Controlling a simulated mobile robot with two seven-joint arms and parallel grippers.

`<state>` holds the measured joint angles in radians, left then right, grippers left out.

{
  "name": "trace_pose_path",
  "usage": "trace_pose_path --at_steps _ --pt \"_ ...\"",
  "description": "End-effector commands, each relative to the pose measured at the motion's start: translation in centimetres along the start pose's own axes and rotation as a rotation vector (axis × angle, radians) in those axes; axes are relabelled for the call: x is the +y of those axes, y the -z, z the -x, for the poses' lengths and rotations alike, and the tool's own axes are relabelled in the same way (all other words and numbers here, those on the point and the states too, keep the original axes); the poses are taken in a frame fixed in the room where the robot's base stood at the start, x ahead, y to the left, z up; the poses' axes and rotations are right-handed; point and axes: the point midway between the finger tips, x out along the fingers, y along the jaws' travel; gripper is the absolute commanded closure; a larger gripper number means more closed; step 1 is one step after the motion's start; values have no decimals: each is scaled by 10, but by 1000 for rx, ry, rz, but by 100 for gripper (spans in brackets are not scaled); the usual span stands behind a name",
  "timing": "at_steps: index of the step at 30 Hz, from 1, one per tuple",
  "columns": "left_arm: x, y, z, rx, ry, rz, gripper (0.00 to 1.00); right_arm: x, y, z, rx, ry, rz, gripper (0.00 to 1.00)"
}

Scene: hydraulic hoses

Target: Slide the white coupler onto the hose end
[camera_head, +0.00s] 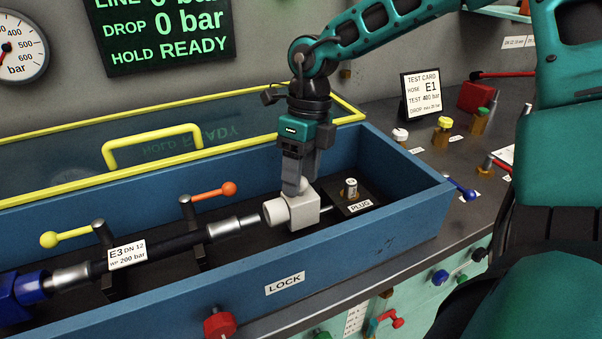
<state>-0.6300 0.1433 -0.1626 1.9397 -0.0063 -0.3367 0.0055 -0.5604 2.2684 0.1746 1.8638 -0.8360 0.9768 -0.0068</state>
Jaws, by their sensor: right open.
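The white coupler (292,211) sits inside the blue trough, a block with a round collar facing left. The hose (180,242) lies along the trough floor with a tag reading E3 DN 12, 200 bar. Its metal hose end (226,227) points at the coupler's collar, with a narrow gap seeming to show between them. My right gripper (297,190) points straight down at the coupler, its fingers at the coupler's top. It is open, though the finger gap is hard to see from this side. My left gripper is not in view.
The blue trough (285,283) has a raised clear lid with a yellow frame and handle (152,146). Clamps with yellow (62,238) and orange (214,191) levers stand over the hose. A metal plug (350,188) stands right of the coupler. A test card (423,94) stands behind.

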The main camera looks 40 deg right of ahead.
Motion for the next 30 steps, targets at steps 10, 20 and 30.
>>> trace_pose_path --at_steps 10,20,30 --pt "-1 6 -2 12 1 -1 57 0 0 -2 0 0 0 49" --pt "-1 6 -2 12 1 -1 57 0 0 -1 0 1 0 81" --pt "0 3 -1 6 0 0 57 0 0 -1 0 1 0 100"
